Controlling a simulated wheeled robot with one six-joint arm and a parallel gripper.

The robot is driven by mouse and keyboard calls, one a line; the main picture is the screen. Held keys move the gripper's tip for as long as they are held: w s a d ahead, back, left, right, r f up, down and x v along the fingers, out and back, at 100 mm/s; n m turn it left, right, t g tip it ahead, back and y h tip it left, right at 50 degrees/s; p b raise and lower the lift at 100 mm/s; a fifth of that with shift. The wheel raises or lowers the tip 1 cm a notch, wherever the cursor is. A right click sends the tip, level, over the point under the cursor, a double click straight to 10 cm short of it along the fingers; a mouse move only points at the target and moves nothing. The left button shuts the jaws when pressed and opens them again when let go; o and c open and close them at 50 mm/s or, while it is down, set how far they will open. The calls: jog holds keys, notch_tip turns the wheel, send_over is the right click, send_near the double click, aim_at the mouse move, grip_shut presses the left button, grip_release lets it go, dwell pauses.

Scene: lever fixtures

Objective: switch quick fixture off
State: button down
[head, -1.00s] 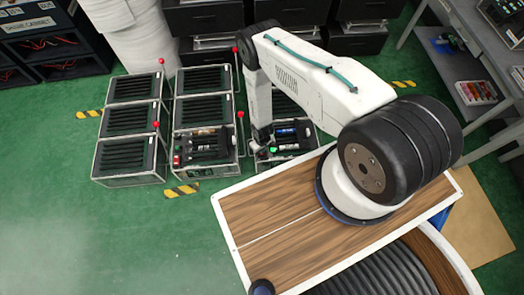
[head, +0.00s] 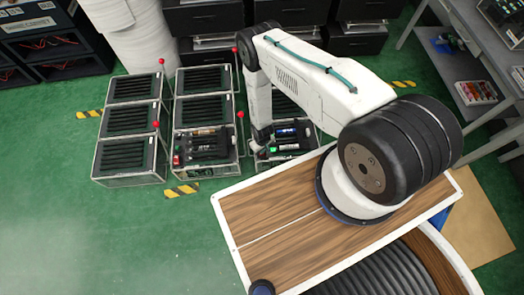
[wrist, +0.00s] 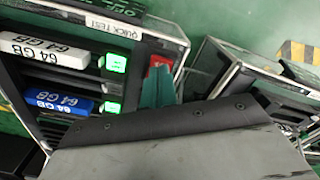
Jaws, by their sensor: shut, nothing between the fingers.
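The quick fixture is the box labelled "QUICK TEST" (wrist: 114,27) in the wrist view. It holds a white 64 GB stick (wrist: 42,50) and a blue 64 GB stick (wrist: 58,102), each beside a lit green indicator. A red switch (wrist: 160,61) sits at its corner.
A neighbouring fixture (head: 205,146) stands close to the left, with a red-knobbed lever (head: 240,115) between the two. More frames with red-knobbed levers (head: 156,124) stand further left. Green floor (head: 100,235) is clear at lower left.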

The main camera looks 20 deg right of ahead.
notch_tip(320, 180, up, 6)
dwell(0.6)
jog(key=shift+s+r, duration=0.1)
dwell(0.4)
jog(key=s+r+g, duration=0.4)
jog(key=s, duration=0.3)
jog(key=w+d+r+m+g, duration=0.1)
jog(key=w+r, duration=0.1)
jog(key=r, duration=2)
jog(key=w+r+m+g, duration=0.1)
jog(key=w+r, duration=0.1)
jog(key=r, duration=2)
jog(key=s+r+t, duration=0.2)
jog(key=s+r, duration=0.4)
jog(key=r, duration=0.4)
jog(key=s+d+r+t, duration=0.1)
jog(key=s+r+t, duration=0.2)
jog(key=s+r, duration=0.3)
jog(key=s+d+r+t, duration=0.1)
jog(key=s+r, duration=0.6)
jog(key=r, duration=0.8)
jog(key=shift+t, duration=0.7)
